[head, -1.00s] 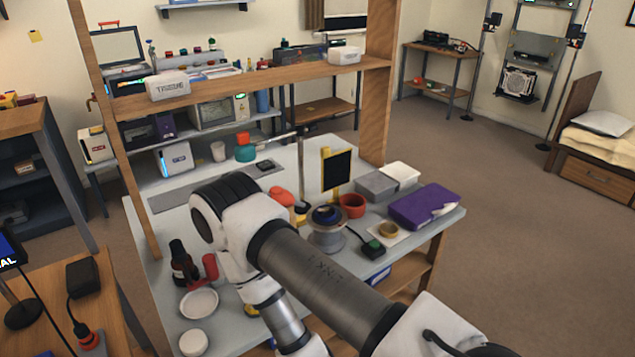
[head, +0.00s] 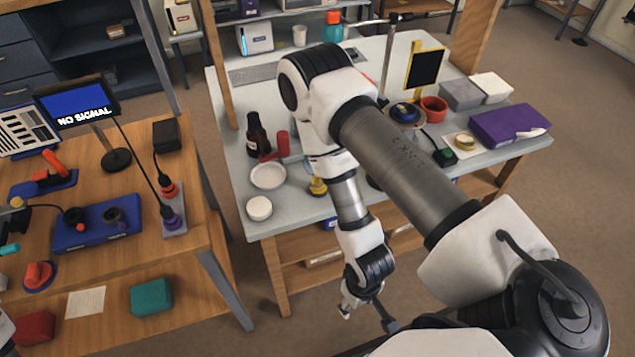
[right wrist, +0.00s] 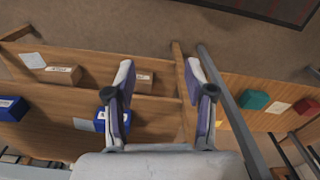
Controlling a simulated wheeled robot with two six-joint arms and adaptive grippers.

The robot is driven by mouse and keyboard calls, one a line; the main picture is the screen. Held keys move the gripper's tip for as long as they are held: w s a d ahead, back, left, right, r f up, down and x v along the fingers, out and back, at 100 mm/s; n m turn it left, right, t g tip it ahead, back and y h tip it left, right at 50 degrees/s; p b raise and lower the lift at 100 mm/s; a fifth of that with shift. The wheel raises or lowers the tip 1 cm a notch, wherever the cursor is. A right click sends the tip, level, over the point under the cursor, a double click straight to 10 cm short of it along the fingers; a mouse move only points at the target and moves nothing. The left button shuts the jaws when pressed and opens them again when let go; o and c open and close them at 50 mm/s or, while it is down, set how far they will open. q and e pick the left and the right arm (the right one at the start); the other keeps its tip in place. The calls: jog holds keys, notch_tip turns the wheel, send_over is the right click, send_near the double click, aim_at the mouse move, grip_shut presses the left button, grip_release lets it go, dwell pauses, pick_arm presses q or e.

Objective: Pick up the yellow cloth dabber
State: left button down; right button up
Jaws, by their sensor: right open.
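A small yellow item (head: 317,186), which looks like the dabber, stands near the front edge of the grey-white worktable (head: 290,215) in the head view. My right arm partly hides it, so its full shape cannot be told. My right gripper (head: 367,316) hangs in front of the table and below its top, apart from the yellow item. In the right wrist view the right gripper (right wrist: 158,72) has its fingers spread with nothing between them. My left gripper is not in view.
A white dish (head: 268,176), a round white lid (head: 259,208), a dark bottle (head: 257,135) and a red item (head: 283,143) stand left of the yellow item. A wooden bench (head: 205,220) is at left. Lower shelves (right wrist: 85,85) hold boxes.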

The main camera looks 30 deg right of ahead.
jog(key=shift+o, duration=0.6)
jog(key=w+a+r+m+y+b, duration=0.2)
jog(key=w+r+m+b, duration=0.15)
jog(key=w, duration=0.95)
jog(key=w+d+r+m+h+b, duration=0.1)
jog(key=w+r, duration=0.1)
jog(key=w+d+r+m+t+h+b, duration=0.1)
jog(key=w+r, duration=0.1)
jog(key=w, duration=0.1)
jog(key=w+d+r+m+b, duration=0.1)
jog(key=w+r, duration=0.1)
jog(key=w, duration=0.1)
jog(key=shift+w+d+r+h, duration=0.2)
jog(key=shift+w+d+h, duration=0.05)
jog(key=shift+d+h, duration=0.15)
jog(key=w+d+r+m+t+h, duration=0.2)
jog(key=w+d+r+m+h, duration=0.1)
jog(key=w+d+r, duration=0.3)
jog(key=x, duration=0.4)
jog(key=a+x, duration=0.1)
jog(key=shift+s+d+f+b, duration=0.1)
jog(key=shift+f+b, duration=0.1)
jog(key=shift+f, duration=0.15)
jog(key=shift+s+f+b, duration=0.15)
jog(key=shift+f+b, duration=0.05)
jog(key=shift+f, duration=0.1)
jog(key=c, duration=1.1)
jog(key=shift+r, duration=0.1)
jog(key=shift+c, duration=0.2)
